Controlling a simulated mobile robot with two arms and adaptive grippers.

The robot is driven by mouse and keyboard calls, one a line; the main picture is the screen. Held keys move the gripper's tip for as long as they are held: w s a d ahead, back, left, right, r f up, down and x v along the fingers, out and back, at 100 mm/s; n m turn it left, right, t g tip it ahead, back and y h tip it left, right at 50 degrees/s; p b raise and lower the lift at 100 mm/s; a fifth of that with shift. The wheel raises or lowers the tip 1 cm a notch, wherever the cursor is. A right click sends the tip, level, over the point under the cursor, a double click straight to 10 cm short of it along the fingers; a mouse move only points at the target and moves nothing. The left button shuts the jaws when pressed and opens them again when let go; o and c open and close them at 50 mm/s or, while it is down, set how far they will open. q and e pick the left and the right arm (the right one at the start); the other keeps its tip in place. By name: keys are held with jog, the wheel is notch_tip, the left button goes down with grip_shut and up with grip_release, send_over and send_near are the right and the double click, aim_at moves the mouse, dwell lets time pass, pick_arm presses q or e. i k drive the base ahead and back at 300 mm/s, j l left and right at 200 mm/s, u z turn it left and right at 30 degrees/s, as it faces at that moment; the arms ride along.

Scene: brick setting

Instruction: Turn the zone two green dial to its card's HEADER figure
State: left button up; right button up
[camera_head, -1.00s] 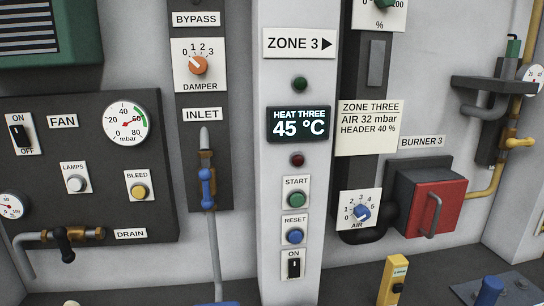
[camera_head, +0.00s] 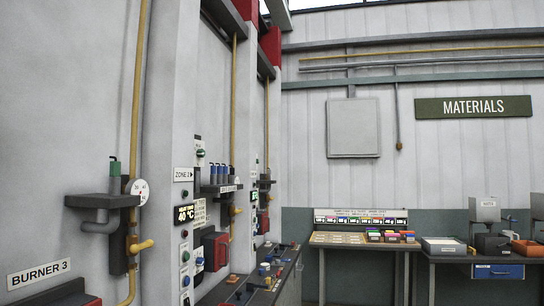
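A ZONE 2 sign (camera_head: 183,175) hangs on a narrow wall column left of centre, seen at a steep angle. Just right of it a small green dial (camera_head: 200,152) sits high on a panel; its pointer and scale are too small to read. A pale card (camera_head: 199,212) hangs below the dial; its print, including any HEADER figure, is not legible from here. A dark display (camera_head: 184,214) beside it reads 40 °C. Neither of my grippers is in view.
A BURNER 3 label (camera_head: 39,274) and yellow pipe (camera_head: 134,246) are close at left. A console with coloured blocks (camera_head: 262,270) runs along the wall. At the back stand a bench with coloured bins (camera_head: 390,237), a MATERIALS sign (camera_head: 473,107) and another table (camera_head: 480,259).

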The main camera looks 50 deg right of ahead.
aim_at(201, 153)
jog(key=z, duration=1.1)
jog(key=i+l+u, duration=0.15)
jog(key=l, duration=0.3)
jog(key=i+l+u, duration=0.15)
jog(key=l, duration=0.3)
jog(key=l+u, duration=0.1)
jog(key=l, duration=0.35)
jog(key=i+l+u, duration=0.15)
jog(key=l, duration=0.35)
jog(key=i+l+u, duration=0.25)
jog(key=i+l, duration=0.25)
jog(key=i, duration=0.1)
